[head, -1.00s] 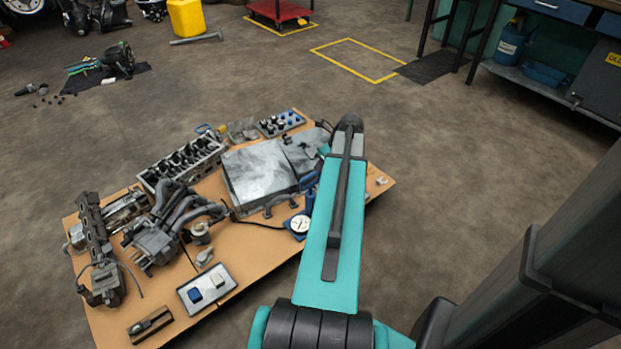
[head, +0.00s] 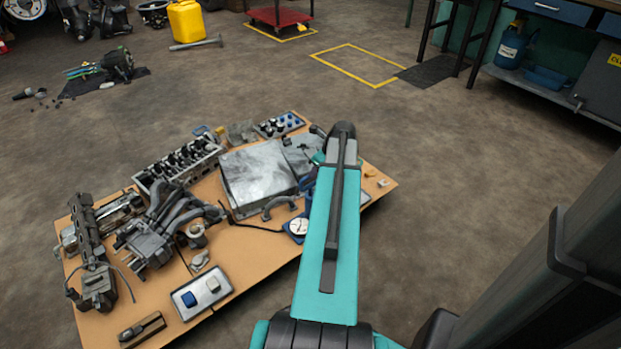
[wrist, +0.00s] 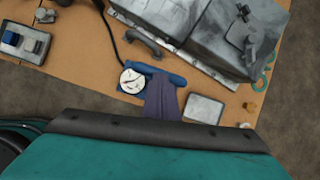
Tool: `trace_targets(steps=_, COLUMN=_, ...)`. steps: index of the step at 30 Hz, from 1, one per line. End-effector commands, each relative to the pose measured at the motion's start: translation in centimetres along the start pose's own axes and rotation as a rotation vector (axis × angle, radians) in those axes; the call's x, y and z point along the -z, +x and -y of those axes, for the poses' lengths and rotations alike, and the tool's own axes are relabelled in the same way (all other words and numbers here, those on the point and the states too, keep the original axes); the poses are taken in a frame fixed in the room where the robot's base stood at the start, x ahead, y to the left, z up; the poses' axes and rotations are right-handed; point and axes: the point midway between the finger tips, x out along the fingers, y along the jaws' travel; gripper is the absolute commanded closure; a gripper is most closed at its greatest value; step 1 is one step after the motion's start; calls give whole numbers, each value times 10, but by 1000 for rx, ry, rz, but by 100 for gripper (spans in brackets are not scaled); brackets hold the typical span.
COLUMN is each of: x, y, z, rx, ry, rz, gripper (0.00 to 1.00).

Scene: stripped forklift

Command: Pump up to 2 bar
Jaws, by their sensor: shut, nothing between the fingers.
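The small pump has a round white gauge (head: 299,226) and a blue body and lies on the brown work board (head: 255,260). In the head view my teal arm covers much of it. In the wrist view the gauge (wrist: 132,81) faces up beside a blue bar (wrist: 165,75), and a pleated purple-blue piece (wrist: 163,100) runs down from there. Its lower end is hidden behind my teal arm part. The dial is too small to read. A black hose leads from the pump. My gripper's fingers are not seen in either view.
A grey metal box (head: 257,180) and a curved handle (head: 280,205) lie close behind the pump. A tray with two switches (head: 202,295) lies at front left, engine parts (head: 150,235) further left. A small grey plate (wrist: 204,109) lies right of the pump. The floor right of the board is clear.

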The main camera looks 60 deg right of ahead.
Motion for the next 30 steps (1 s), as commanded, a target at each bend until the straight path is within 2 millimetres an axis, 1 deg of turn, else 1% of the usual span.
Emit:
trace_targets(steps=11, x=0, y=2, z=0, rx=-1, ry=0, rz=2, gripper=100)
trace_targets(steps=14, x=2, y=6, z=0, rx=-1, ry=0, rz=2, gripper=100)
trace_targets(steps=28, x=18, y=40, z=0, rx=-1, ry=0, rz=1, gripper=100)
trace_targets(steps=30, x=17, y=38, z=0, rx=-1, ry=-1, rz=2, gripper=100)
